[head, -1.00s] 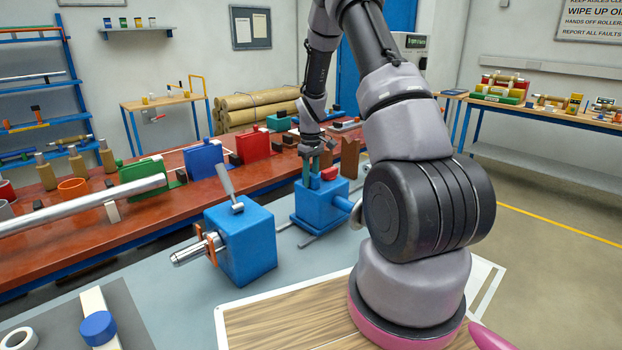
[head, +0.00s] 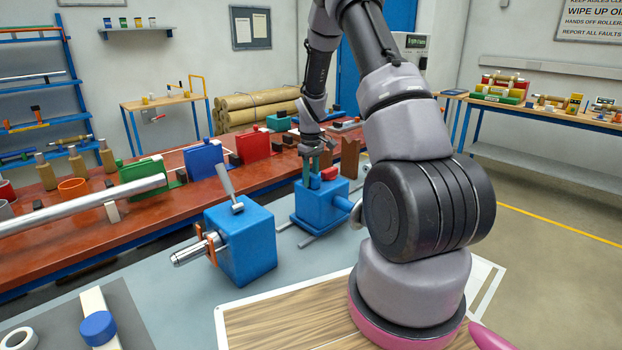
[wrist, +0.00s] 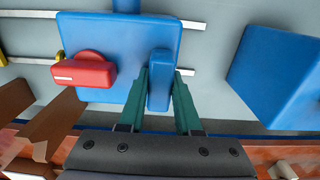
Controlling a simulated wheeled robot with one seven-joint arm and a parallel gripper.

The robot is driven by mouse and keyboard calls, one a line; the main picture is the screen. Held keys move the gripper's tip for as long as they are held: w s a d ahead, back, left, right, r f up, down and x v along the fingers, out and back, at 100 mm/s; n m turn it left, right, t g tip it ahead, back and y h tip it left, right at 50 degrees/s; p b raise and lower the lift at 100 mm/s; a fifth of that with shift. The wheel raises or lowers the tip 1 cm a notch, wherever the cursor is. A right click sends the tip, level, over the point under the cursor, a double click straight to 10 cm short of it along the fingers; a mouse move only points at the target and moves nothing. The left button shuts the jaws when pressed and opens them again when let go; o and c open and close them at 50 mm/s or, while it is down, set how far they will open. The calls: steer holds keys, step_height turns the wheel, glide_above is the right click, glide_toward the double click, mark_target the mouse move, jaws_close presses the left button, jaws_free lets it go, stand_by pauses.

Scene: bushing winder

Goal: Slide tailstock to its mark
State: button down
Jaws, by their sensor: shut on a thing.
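The tailstock (head: 319,205) is a blue block on two thin grey rails (head: 306,241), left of my upper arm in the head view. In the wrist view the tailstock (wrist: 120,35) has a red lever (wrist: 83,73) and an upright blue grip (wrist: 160,82) on top. My gripper (wrist: 160,90) has its green fingers shut on the blue grip, one on each side. In the head view my gripper (head: 314,168) is above the tailstock. Rail ends stick out on both sides in the wrist view. A yellow piece (wrist: 32,57) lies by the rail left of the tailstock; I cannot tell whether it is the mark.
A blue headstock block (head: 240,243) with a lever and metal spindle stands to the left, apart from the tailstock; it also shows in the wrist view (wrist: 275,75). A red bench (head: 130,212) with coloured boxes runs behind. A wooden board (head: 290,318) lies in front.

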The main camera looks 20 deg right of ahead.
steer(key=w+d, duration=0.3)
steer(key=d, duration=0.4)
steer(key=w+d, duration=0.3)
steer(key=d, duration=0.3)
steer(key=shift+d, duration=0.4)
steer(key=shift+r, duration=0.1)
steer(key=c, duration=0.6)
jaws_free()
steer(key=shift+s, duration=0.1)
step_height(320, 180, up, 11)
steer(key=shift+s, duration=0.1)
